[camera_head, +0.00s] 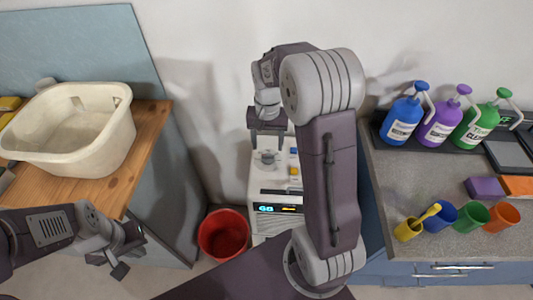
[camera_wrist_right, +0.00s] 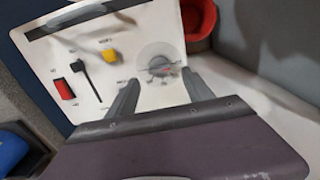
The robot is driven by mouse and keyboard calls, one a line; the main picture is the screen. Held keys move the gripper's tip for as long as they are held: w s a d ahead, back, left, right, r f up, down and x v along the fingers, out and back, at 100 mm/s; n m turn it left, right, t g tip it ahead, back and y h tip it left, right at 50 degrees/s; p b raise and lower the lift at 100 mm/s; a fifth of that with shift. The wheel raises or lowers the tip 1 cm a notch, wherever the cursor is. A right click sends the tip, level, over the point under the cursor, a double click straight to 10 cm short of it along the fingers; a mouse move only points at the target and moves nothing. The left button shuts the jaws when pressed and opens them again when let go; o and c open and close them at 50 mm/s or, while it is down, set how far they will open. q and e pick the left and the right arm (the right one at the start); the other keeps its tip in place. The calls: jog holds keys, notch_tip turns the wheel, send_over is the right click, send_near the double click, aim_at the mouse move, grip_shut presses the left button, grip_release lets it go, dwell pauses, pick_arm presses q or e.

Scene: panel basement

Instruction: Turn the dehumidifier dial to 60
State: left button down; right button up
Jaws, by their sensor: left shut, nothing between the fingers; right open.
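The white dehumidifier (camera_head: 274,185) stands on the floor between the two work surfaces. Its lit display (camera_head: 266,209) seems to read 60 or 68; the last digit is too small to be sure. The round dial (camera_head: 266,158) is on its top, under my right gripper (camera_head: 268,140). In the right wrist view the pale dial (camera_wrist_right: 160,62) lies just beyond the open fingers of my right gripper (camera_wrist_right: 159,85), roughly centred between them. I cannot tell whether they touch it. My left gripper (camera_head: 118,260) is shut and empty, low at the left, away from the dehumidifier.
The panel also carries a yellow button (camera_wrist_right: 110,55), a red switch (camera_wrist_right: 64,89) and a black lever (camera_wrist_right: 88,75). A red bucket (camera_head: 224,235) stands left of the dehumidifier. A wooden table with a cream basin (camera_head: 75,125) is left; a grey counter (camera_head: 420,175) with bottles and cups is right.

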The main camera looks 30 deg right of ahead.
aim_at(268, 155)
notch_tip(268, 155, down, 5)
jog(key=shift+r+b, duration=0.1)
jog(key=shift+b, duration=0.2)
grip_shut()
jog(key=shift+r+m+p, duration=0.2)
jog(key=shift+m+p, duration=0.5)
jog(key=shift+p, duration=0.1)
jog(key=shift+m+p, duration=0.85)
jog(key=shift+m, duration=0.35)
jog(key=m+p, duration=0.2)
jog(key=m, duration=0.2)
jog(key=shift+f+m, duration=0.1)
jog(key=shift+m, duration=0.2)
jog(key=shift+m+p, duration=0.3)
grip_release()
